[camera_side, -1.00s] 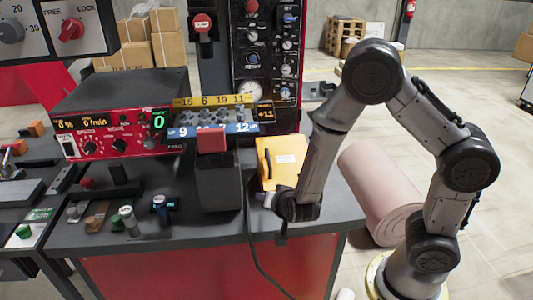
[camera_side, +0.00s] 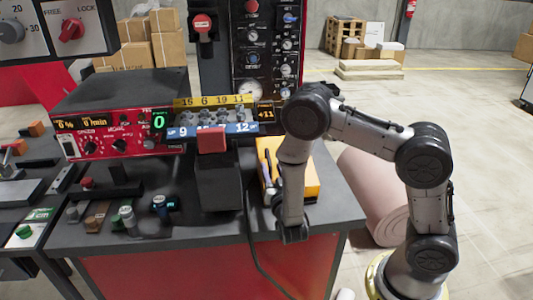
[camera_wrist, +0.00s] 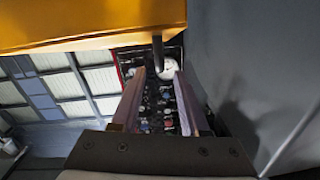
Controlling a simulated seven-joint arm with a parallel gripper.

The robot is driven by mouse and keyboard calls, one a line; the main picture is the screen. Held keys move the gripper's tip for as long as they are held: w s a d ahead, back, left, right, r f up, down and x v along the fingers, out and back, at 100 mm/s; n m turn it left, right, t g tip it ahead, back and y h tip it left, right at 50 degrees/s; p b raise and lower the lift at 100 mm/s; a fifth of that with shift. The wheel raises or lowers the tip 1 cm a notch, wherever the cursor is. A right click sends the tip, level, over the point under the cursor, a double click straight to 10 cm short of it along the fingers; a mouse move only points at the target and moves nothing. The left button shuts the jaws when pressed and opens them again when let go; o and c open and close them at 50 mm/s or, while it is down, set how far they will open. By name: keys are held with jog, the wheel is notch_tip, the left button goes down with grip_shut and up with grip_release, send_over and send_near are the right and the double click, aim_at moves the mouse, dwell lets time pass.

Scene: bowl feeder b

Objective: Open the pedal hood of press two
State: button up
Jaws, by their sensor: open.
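The yellow box-like hood (camera_side: 306,182) sits at the right of the grey bench top, partly hidden behind my arm. A small dark handle (camera_side: 268,168) shows at its left side. In the wrist view the yellow hood (camera_wrist: 90,22) fills the top left, and a dark bent rod (camera_wrist: 157,52) reaches down from it towards the gap between my fingers. My gripper (camera_wrist: 160,98) is open, with no object clearly held. In the side view my gripper (camera_side: 291,236) is low, in front of the hood near the bench's front edge; its fingers are not clear there. Whether the hood is raised is unclear.
A red-topped post (camera_side: 212,140) and a black cable (camera_side: 246,215) stand left of the hood. A red control box (camera_side: 110,135) and several small knobs (camera_side: 128,218) are further left. A pink roll (camera_side: 372,205) lies on the floor at the right.

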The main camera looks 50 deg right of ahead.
aim_at(266, 152)
jog(key=x, duration=0.9)
grip_shut()
jog(key=shift+w+a+r, duration=0.1)
dwell(1.2)
